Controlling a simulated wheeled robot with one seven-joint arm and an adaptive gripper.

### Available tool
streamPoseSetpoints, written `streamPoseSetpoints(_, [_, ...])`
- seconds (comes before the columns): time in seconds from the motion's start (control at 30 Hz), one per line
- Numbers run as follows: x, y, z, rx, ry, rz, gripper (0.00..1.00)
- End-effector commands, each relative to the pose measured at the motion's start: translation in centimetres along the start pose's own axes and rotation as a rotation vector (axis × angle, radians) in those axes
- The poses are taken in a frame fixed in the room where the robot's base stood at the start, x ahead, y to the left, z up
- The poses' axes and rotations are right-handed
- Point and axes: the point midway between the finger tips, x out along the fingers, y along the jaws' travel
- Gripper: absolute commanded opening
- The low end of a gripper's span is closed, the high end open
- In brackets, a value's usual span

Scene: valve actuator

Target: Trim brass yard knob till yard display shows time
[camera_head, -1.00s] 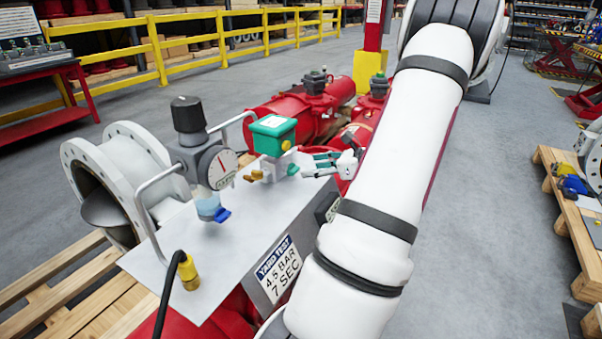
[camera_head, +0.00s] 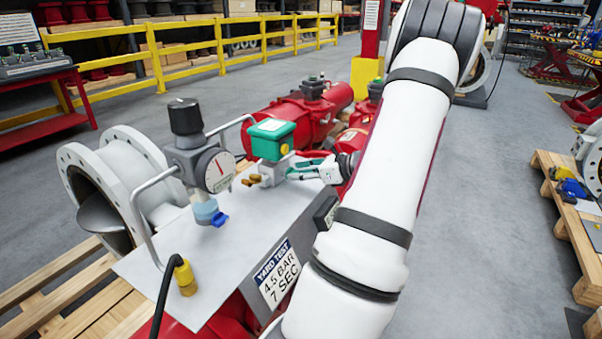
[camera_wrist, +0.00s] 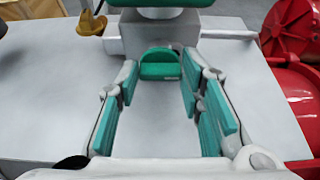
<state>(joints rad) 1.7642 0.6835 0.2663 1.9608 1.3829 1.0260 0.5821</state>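The brass knob (camera_head: 251,180) sits on the left end of a small grey valve block (camera_head: 271,171) under a green-topped box (camera_head: 271,138). It also shows at the upper left of the wrist view (camera_wrist: 90,22). My gripper (camera_head: 292,172) is at the block's right side, away from the brass knob. In the wrist view its teal-padded fingers (camera_wrist: 160,85) are apart. A green knob (camera_wrist: 160,66) lies between or just beyond their tips; contact cannot be told. A small dark box (camera_head: 326,212) on the panel edge may be the display; no reading is visible.
A dial gauge (camera_head: 218,170) with a black-topped regulator (camera_head: 186,117) stands left on the grey plate. Metal handles flank it. A sign (camera_head: 278,275) reads "YARD TEST 4.5 BAR 7 SEC". Red cylinders (camera_head: 300,112) lie behind. The plate's front is mostly clear.

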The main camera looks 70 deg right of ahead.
Motion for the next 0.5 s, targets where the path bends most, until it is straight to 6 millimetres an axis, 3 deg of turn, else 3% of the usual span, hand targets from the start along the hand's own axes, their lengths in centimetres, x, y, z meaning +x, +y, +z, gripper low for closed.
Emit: streamPoseSetpoints(0.5, [0.19, 0.28, -0.27, -0.144, 0.001, -0.06, 0.07])
